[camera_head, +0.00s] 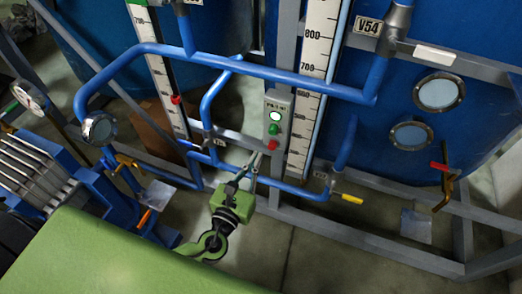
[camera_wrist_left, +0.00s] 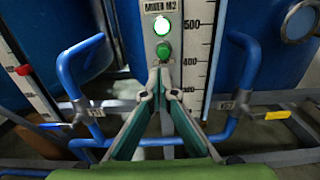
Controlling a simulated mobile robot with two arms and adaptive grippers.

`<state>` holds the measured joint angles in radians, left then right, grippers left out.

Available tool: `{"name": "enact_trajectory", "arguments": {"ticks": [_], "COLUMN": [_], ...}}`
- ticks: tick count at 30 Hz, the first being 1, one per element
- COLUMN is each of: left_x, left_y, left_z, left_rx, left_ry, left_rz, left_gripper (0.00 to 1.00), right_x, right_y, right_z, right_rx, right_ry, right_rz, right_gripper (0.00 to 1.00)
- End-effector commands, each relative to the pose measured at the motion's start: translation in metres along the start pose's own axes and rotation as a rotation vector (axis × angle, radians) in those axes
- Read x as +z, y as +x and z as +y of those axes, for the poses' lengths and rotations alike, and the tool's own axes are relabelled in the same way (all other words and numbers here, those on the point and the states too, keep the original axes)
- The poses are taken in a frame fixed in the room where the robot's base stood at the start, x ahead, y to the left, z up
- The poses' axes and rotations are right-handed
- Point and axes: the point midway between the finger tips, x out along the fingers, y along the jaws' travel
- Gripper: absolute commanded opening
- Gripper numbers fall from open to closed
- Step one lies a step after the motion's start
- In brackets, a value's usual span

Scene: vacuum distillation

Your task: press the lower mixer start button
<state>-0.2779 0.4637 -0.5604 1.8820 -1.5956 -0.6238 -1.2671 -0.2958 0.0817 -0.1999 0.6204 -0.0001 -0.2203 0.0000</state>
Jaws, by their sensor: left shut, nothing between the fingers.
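A grey control box (camera_head: 279,100) is mounted on the frame between the two blue tanks. It carries a bright lit lamp (camera_head: 275,116), a green button (camera_head: 274,129) below it and a red button (camera_head: 273,144) at the bottom. In the left wrist view the box reads "MIXER M2", with the lit lamp (camera_wrist_left: 162,25) above the green button (camera_wrist_left: 163,50). My left gripper (camera_head: 253,162) is shut and empty, its fingers pointing up toward the box. In the wrist view its fingertips (camera_wrist_left: 160,76) appear just below the green button and hide the red one. Contact cannot be told.
Blue pipes (camera_head: 250,70) run in front of the tanks and around the box. A white level scale (camera_head: 314,90) stands just right of it. A valve with a yellow handle (camera_head: 349,199) is lower right. Grey frame rails (camera_head: 350,240) cross below.

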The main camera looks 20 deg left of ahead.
Motion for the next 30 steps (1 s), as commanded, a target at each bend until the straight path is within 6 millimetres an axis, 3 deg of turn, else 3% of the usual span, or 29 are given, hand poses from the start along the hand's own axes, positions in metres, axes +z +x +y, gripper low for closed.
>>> {"name": "enact_trajectory", "arguments": {"ticks": [3, 9, 15, 27, 30], "left_x": [-0.002, -0.001, 0.0, -0.001, -0.013], "left_y": [-0.021, -0.04, -0.042, -0.042, -0.041], "left_z": [0.0, 0.0, -0.001, 0.0, 0.003], "left_rx": [-0.002, -0.001, -0.001, 0.0, 0.009], "left_ry": [0.0, 0.0, 0.0, -0.001, -0.026], "left_rz": [0.004, 0.002, 0.0, 0.002, 0.028], "left_gripper": [0.0, 0.0, 0.0, 0.0, 0.0], "right_x": [-0.01, -0.002, 0.008, 0.007, 0.005], "right_y": [0.003, 0.005, 0.005, 0.005, 0.005], "right_z": [0.001, 0.0, -0.003, -0.004, -0.004], "right_rx": [0.001, 0.0, -0.004, -0.005, -0.004], "right_ry": [0.0, 0.0, 0.001, 0.001, 0.001], "right_rz": [0.016, 0.005, -0.009, -0.008, -0.006], "right_gripper": [0.4, 0.4, 0.4, 0.4, 0.4]}}
